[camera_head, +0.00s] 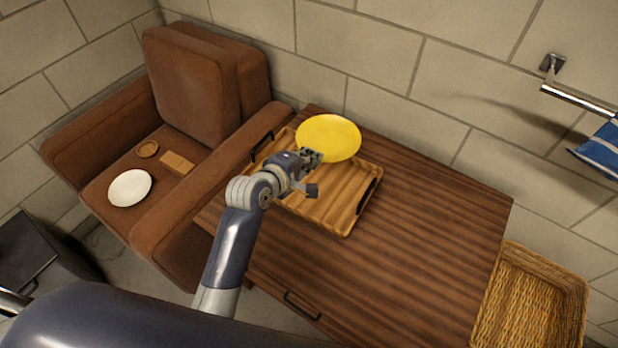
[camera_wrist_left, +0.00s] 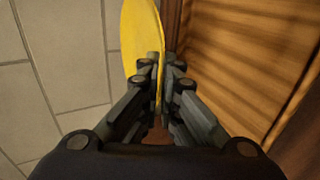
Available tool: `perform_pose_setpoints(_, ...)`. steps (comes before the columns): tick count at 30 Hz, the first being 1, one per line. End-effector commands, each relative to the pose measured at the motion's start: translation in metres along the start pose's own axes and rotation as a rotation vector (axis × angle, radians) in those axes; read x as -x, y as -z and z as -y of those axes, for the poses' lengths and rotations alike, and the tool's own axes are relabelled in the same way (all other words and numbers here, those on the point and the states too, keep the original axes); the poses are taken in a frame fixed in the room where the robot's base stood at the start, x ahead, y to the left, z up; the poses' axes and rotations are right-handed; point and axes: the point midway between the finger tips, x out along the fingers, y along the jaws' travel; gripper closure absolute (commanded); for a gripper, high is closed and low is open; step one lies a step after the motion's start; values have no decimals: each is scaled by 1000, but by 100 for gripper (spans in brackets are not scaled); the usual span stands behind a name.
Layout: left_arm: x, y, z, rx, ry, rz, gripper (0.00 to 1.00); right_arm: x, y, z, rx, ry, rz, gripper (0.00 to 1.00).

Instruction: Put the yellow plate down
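The yellow plate (camera_head: 328,138) is held over the back left part of a wooden tray (camera_head: 345,222) on the brown table (camera_head: 420,250). My left gripper (camera_head: 312,157) is shut on the near edge of the plate. In the left wrist view the plate (camera_wrist_left: 142,40) shows nearly edge-on between the two fingers (camera_wrist_left: 161,85). How high the plate is above the tray I cannot tell exactly. My right gripper is not in view.
A wicker basket (camera_head: 575,290) stands at the right. The table's right half is clear.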

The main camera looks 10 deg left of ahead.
Motion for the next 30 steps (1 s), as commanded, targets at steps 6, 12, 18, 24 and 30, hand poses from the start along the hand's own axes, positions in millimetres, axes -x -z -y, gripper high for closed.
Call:
perform_pose_setpoints(6,-9,-4,32,1,-4,-1,100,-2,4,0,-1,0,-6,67)
perform_pose_setpoints(12,-26,-5,67,0,-2,-2,100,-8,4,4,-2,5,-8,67)
perform_pose_setpoints(18,-37,-4,87,0,-5,-3,100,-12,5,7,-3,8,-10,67)
perform_pose_setpoints(24,-50,-4,111,-1,-3,-2,100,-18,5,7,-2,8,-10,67)
perform_pose_setpoints(30,-55,-4,120,0,-7,-4,100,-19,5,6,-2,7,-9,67)
